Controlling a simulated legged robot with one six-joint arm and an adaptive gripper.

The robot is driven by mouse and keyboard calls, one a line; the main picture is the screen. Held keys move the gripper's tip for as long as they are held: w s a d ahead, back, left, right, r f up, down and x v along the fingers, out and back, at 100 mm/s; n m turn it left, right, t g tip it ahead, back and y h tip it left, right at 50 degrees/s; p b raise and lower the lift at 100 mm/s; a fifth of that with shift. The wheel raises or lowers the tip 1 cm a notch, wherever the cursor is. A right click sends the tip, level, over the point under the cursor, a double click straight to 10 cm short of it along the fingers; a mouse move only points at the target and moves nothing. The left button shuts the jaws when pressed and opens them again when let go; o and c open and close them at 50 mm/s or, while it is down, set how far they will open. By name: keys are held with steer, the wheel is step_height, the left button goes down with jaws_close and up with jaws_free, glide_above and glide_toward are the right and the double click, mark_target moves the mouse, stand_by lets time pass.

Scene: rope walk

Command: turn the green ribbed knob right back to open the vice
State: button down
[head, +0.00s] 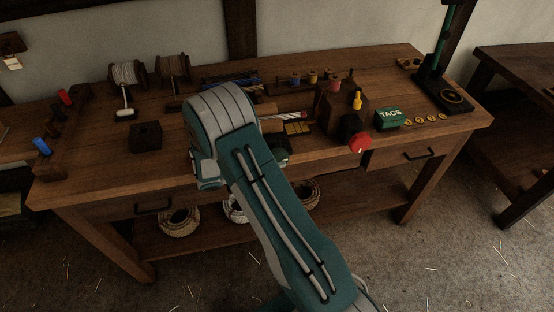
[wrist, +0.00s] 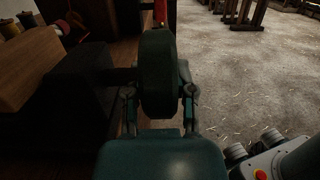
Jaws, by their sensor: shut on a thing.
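The green ribbed knob (wrist: 158,72) is a thick, dark disc in the middle of the wrist view. My gripper (wrist: 159,95) has one finger on each side of it and is shut on its rim. A dark shaft joins the knob's left side to a dark block (wrist: 75,85), seemingly the vice body. In the head view, a small green part of the knob (head: 284,150) shows at the bench's front edge, beside my arm. My arm hides my gripper and most of the vice there. The gap between the vice jaws cannot be seen.
A green TAGS box (head: 390,118), spools (head: 312,77) and a dark block (head: 146,135) stand on the wooden bench (head: 90,185). The floor (wrist: 255,80) to the right of the knob is open in the wrist view.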

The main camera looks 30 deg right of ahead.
steer(key=shift+w, duration=0.15)
steer(key=shift+c, duration=2.2)
jaws_free()
steer(key=shift+a, duration=0.1)
steer(key=shift+a, duration=0.1)
steer(key=v, duration=1.2)
steer(key=shift+f, duration=0.1)
